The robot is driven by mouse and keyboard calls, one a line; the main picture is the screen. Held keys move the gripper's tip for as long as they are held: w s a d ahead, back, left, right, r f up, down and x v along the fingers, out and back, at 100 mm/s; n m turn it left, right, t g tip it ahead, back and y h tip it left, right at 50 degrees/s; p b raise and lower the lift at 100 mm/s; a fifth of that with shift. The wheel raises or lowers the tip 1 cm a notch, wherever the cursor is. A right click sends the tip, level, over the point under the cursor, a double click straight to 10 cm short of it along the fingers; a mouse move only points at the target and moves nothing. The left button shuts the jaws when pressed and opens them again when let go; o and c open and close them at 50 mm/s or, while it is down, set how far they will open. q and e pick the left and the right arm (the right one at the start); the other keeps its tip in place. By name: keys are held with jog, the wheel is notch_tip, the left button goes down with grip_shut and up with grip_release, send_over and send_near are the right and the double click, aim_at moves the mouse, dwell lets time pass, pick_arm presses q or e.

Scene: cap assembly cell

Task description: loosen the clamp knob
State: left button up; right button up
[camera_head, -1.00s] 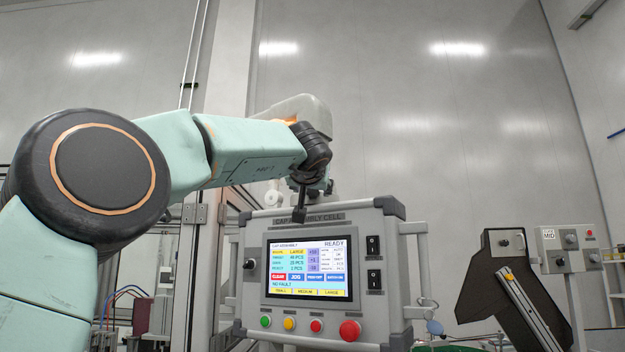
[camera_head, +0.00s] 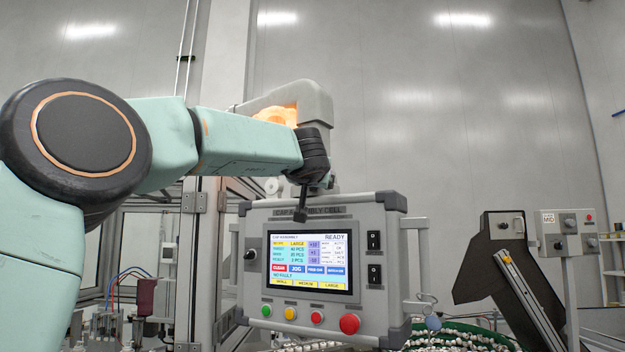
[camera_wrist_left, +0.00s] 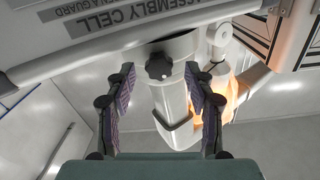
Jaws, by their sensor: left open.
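The clamp knob (camera_wrist_left: 158,66) is a black lobed knob on the pale support arm (camera_wrist_left: 175,105) behind the control panel's top edge, in the left wrist view. My left gripper (camera_wrist_left: 160,69) is open, with one purple-padded finger on each side of the knob in the picture. I cannot tell whether the fingertips reach around it; no contact shows. In the head view my left gripper (camera_head: 302,203) is above the panel's top edge, in front of the support arm (camera_head: 322,105). I cannot make out the knob there. My right gripper is not in view.
The grey control panel (camera_head: 384,220) has a lit screen, several push buttons and side handles. Its top rail (camera_wrist_left: 90,55) crosses close to my left fingers. An orange-lit part (camera_wrist_left: 232,92) lies right of the support arm. A green-rimmed bowl of small parts (camera_head: 460,328) stands lower right.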

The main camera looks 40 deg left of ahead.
pick_arm(q)
jog(key=shift+w+f, duration=0.1)
jog(key=shift+w, duration=0.05)
jog(key=c, duration=0.3)
grip_shut()
jog(key=shift+n, duration=0.4)
jog(key=n, duration=2.2)
jog(key=shift+f+n, duration=0.1)
jog(key=shift+n, duration=0.3)
